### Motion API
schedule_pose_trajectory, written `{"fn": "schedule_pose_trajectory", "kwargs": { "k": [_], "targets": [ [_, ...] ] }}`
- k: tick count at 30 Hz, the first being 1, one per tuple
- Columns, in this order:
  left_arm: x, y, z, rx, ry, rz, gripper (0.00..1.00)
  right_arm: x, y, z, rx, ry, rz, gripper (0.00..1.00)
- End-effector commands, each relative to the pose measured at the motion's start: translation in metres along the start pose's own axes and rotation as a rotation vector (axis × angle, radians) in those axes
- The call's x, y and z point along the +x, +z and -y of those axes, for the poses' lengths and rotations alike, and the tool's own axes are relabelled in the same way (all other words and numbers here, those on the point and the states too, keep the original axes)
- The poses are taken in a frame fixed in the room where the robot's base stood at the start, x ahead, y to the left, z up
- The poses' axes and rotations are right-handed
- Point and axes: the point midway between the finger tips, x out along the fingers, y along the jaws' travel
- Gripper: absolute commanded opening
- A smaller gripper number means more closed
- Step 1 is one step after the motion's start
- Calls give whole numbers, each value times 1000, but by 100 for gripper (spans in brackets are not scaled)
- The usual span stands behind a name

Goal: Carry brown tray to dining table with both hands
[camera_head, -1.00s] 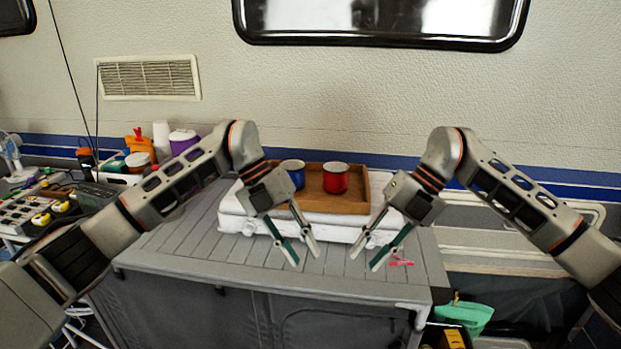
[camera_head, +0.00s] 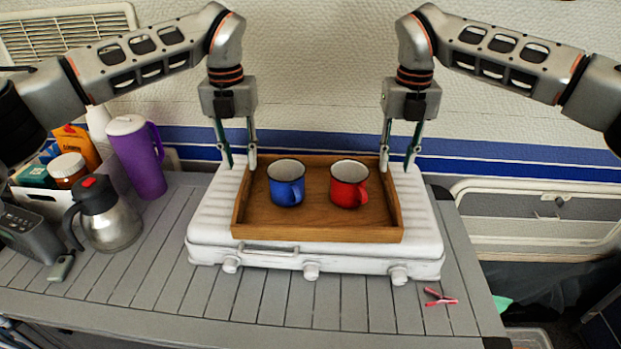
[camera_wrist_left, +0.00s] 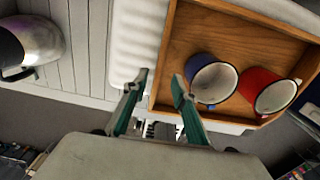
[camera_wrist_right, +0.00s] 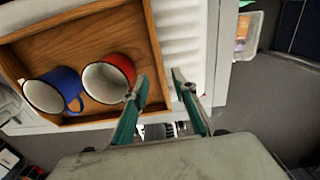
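The brown tray (camera_head: 318,228) is a shallow wooden tray lying flat on a white stove-like box. A blue mug (camera_head: 286,184) and a red mug (camera_head: 349,185) stand upright inside it. My left gripper (camera_head: 239,168) is open at the tray's left side, one finger on each side of the wall line. My right gripper (camera_head: 396,170) is open in the same way at the right side. The wrist views show the tray (camera_wrist_left: 180,95) (camera_wrist_right: 152,50) with its side walls lining up between the open fingers. I cannot tell whether the fingertips reach below the rim. No dining table is identifiable.
The white box (camera_head: 430,250) rests on a grey slatted counter (camera_head: 290,308). A steel jug (camera_head: 105,220) and a purple pitcher (camera_head: 138,160) stand on the left. A red clothespin-like item (camera_head: 440,298) lies at the right. The counter's front strip is mostly clear.

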Motion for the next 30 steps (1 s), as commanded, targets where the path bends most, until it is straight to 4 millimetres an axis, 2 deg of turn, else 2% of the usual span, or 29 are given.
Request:
{"fn": "schedule_pose_trajectory", "kwargs": {
  "k": [14,30],
  "targets": [
    [2,0,-1,-1,3,0,27,3,0,1,1,-3,0,27],
    [69,0,-1,-1,2,0,27,69,0,1,1,-2,1,27]
  ]
}}
